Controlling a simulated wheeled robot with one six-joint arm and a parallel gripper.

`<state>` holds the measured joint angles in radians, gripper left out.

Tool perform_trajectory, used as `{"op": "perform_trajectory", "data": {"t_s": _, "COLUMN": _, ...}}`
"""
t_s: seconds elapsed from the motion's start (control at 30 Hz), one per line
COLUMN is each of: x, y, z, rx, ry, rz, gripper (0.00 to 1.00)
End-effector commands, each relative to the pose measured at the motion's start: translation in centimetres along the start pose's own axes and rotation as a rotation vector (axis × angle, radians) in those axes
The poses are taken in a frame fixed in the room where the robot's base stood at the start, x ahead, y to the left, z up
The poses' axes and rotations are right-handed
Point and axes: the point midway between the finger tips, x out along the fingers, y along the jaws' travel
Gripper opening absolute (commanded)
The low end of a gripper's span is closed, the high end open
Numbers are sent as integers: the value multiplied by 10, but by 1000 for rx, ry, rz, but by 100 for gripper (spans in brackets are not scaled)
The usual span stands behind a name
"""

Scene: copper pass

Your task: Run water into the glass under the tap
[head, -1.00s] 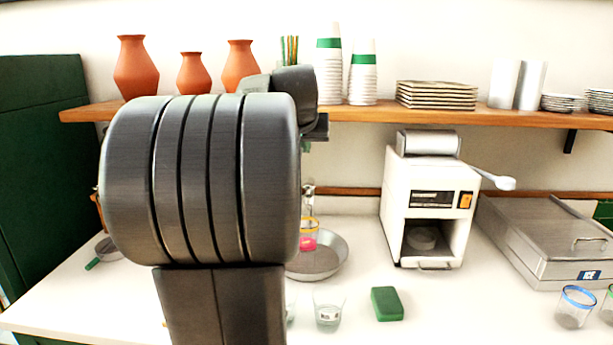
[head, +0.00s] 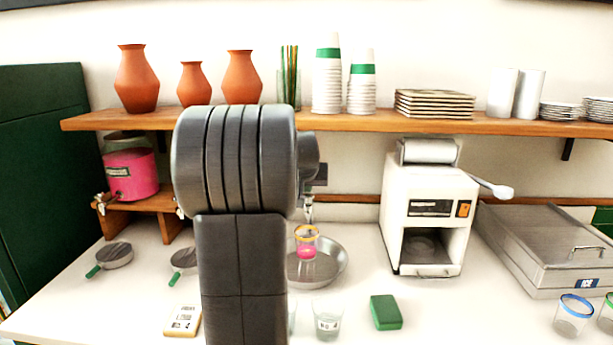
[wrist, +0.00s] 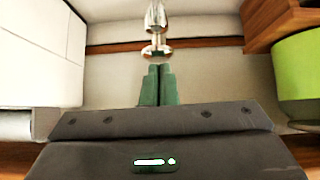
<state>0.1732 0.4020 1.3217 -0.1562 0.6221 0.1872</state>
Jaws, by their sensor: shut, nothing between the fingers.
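A clear glass (head: 306,243) with a yellow-orange rim and pink at its base is in the round metal basin (head: 333,268), under the metal tap (head: 309,208). My arm hides the left part of the basin. In the wrist view, the shiny tap (wrist: 155,32) is at top centre, just beyond the fingertips. My gripper (wrist: 159,84) has two green fingers that are shut together and empty, pointing toward the tap. Whether they touch it, I cannot tell. The glass does not show in the wrist view, and my arm hides the gripper in the head view.
A white machine (head: 431,215) stands right of the basin. A clear glass (head: 327,320) and a green block (head: 386,312) are in front. A pink dispenser (head: 131,175) sits on a wooden stand at left. A wooden shelf (head: 420,121) with vases and cups runs above.

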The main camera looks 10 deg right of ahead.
Motion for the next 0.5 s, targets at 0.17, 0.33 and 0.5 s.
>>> {"op": "perform_trajectory", "data": {"t_s": 0.17, "x": 1, "y": 0, "z": 2, "rx": 0, "ry": 0, "rz": 0, "gripper": 0}}
{"op": "perform_trajectory", "data": {"t_s": 0.33, "x": 1, "y": 0, "z": 2, "rx": 0, "ry": 0, "rz": 0, "gripper": 0}}
{"op": "perform_trajectory", "data": {"t_s": 0.5, "x": 8, "y": 0, "z": 9, "rx": 0, "ry": -1, "rz": 0, "gripper": 0}}
